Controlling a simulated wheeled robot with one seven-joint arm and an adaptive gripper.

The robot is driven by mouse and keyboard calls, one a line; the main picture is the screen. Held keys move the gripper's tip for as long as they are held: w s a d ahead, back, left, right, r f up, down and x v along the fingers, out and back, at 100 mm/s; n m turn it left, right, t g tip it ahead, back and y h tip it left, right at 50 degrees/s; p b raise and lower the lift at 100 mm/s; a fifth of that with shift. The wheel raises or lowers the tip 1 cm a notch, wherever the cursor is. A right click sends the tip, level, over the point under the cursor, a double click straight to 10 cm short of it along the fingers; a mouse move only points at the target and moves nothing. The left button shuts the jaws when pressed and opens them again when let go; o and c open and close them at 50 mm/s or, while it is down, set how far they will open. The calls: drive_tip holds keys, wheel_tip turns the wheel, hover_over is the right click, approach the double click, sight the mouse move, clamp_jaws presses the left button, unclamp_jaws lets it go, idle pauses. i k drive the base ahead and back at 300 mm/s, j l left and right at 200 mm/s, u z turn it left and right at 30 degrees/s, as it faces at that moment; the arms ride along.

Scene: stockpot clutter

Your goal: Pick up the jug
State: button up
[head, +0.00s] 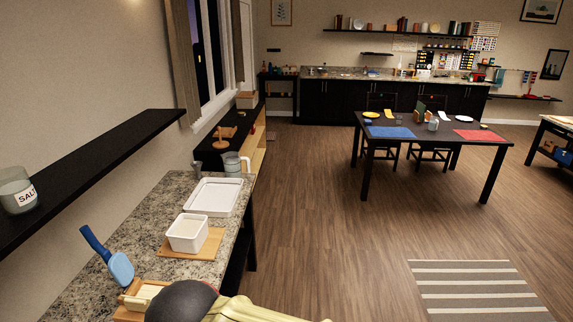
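The jug (231,164) is a grey, see-through vessel with a handle on its right side. It stands upright at the far end of the speckled stone counter (180,190), just behind a white tray (214,197). Nothing is seen holding it. My gripper does not show in the head view. A dark rounded part and a cream-coloured link at the bottom edge look like parts of my arm, well nearer than the jug.
On the counter, a white square dish (188,233) sits on a wooden board (173,254). A blue spatula (119,266) is nearer. A black shelf (90,165) with a salt jar (17,192) juts from the left wall. Open floor (310,240) lies right of the counter.

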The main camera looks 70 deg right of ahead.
sight(237, 167)
drive_tip(key=z, duration=1.7)
drive_tip(key=i+l+u, duration=0.15)
drive_tip(key=i+l, duration=0.2)
drive_tip(key=i, duration=0.3)
drive_tip(key=i+l+u, duration=0.1)
drive_tip(key=i+l, duration=0.3)
drive_tip(key=i, duration=0.2)
drive_tip(key=i+l+u, duration=0.15)
drive_tip(key=i+l, duration=0.3)
drive_tip(key=i, duration=0.15)
